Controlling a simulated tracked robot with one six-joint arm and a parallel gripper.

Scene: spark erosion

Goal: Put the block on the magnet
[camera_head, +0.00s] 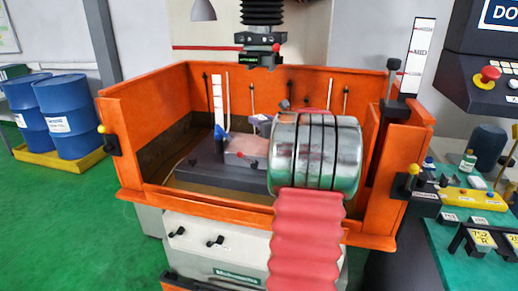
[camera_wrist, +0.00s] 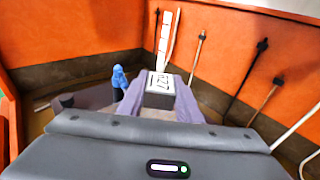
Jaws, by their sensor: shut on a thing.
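My gripper (camera_wrist: 158,98) is shut on a dark block (camera_wrist: 158,100) with a white numbered label on top. A finger lies along each side of the block. In the head view, my wrist and red-sleeved arm hide most of the gripper, and the block is not clear there. In the wrist view, my gripper's body covers the area below the block, so I cannot tell whether the block touches the slab.
The orange tank wall (camera_head: 150,100) surrounds the slab. A blue nozzle (camera_head: 220,132) stands by the slab and shows left of the block in the wrist view (camera_wrist: 120,78). The machine head (camera_head: 262,50) hangs above. Thin rods line the back wall. A cluttered green bench (camera_head: 465,265) is at right.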

